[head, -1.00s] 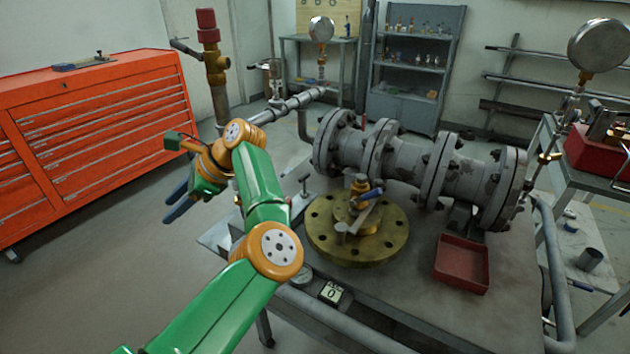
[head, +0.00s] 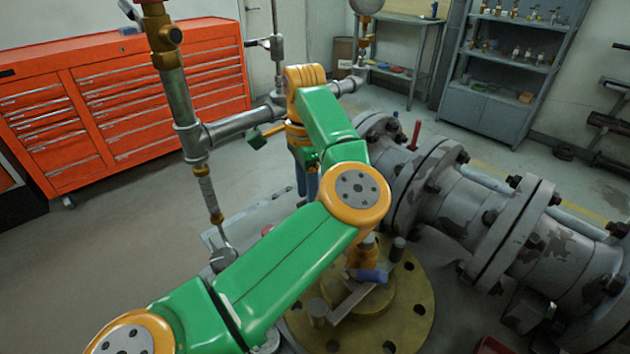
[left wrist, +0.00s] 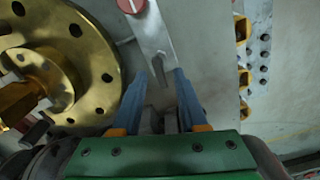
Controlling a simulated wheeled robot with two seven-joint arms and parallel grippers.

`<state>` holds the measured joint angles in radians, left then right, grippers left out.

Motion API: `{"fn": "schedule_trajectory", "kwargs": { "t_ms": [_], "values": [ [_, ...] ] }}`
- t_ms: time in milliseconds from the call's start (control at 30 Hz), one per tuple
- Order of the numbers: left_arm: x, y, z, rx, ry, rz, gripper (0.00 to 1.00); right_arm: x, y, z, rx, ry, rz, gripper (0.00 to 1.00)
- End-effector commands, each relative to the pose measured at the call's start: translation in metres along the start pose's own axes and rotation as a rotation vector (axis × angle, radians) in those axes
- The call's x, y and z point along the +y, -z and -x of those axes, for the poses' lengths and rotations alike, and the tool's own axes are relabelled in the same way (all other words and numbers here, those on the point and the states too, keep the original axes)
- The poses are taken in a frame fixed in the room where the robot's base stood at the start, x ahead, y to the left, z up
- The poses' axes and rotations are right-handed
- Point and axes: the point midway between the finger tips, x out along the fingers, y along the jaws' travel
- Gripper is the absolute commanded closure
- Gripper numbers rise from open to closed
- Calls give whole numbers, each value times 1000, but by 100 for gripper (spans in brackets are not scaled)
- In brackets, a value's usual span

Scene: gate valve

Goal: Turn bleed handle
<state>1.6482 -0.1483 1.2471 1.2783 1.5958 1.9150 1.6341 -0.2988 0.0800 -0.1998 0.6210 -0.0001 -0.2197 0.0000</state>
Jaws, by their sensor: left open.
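My left gripper (head: 306,180) points down at the near side of the grey flanged valve body, its blue fingers partly hidden behind my own arm. In the left wrist view the left gripper (left wrist: 174,98) is open. A pale grey flat bar with a notched end (left wrist: 153,38) shows ahead of and between the fingers; I cannot tell whether it is the bleed handle or whether they touch it. A red round piece (left wrist: 131,5) is at its far end. The brass flange (head: 415,305) carries a brass stem with a blue-ended lever (head: 370,276). My right gripper is out of view.
A vertical pipe with a brass valve (head: 165,40) stands left of my arm and joins a horizontal grey pipe (head: 235,125). The grey valve body (head: 470,205) blocks the right. An orange tool cabinet (head: 130,95) stands behind, with open floor before it.

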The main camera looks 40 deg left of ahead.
Motion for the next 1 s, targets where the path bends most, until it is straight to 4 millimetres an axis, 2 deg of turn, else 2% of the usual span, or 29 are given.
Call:
{"fn": "schedule_trajectory", "kwargs": {
  "t_ms": [100,200,467,633,1000],
  "values": [
    [0,-1,-22,-4,-1,0,58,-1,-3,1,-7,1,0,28],
    [0,-1,-34,-2,0,0,58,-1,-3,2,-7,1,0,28],
    [0,-1,-38,-1,1,0,58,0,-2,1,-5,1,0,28],
    [0,-1,-37,-2,1,-1,100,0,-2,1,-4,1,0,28],
    [0,0,-38,-1,2,-19,100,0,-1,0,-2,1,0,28]
  ]
}}
